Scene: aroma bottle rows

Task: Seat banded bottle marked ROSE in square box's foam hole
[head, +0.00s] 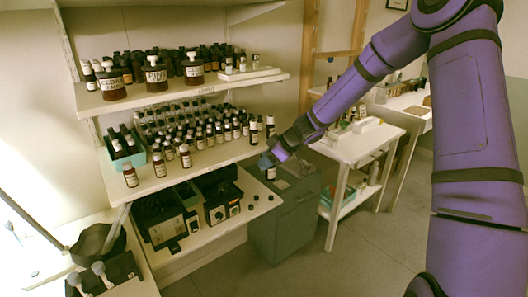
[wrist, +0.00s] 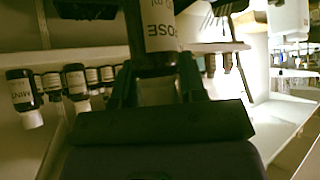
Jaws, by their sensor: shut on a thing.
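My gripper (head: 272,160) is at the right end of the shelves in the head view, in front of the middle shelf's edge. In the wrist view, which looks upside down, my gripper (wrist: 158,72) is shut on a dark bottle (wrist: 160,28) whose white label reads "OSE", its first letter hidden. The held bottle (head: 270,173) shows small below my gripper in the head view. Dark boxes (head: 158,212) stand on the lowest shelf, left of my gripper; their foam holes are not clear, and I cannot tell which box is the square one.
The middle shelf (head: 205,160) carries rows of small labelled bottles and a green tray (head: 130,160). Large brown bottles (head: 155,77) stand on the top shelf. A grey cabinet (head: 285,215) is below my gripper, and a white side table (head: 350,150) stands to the right.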

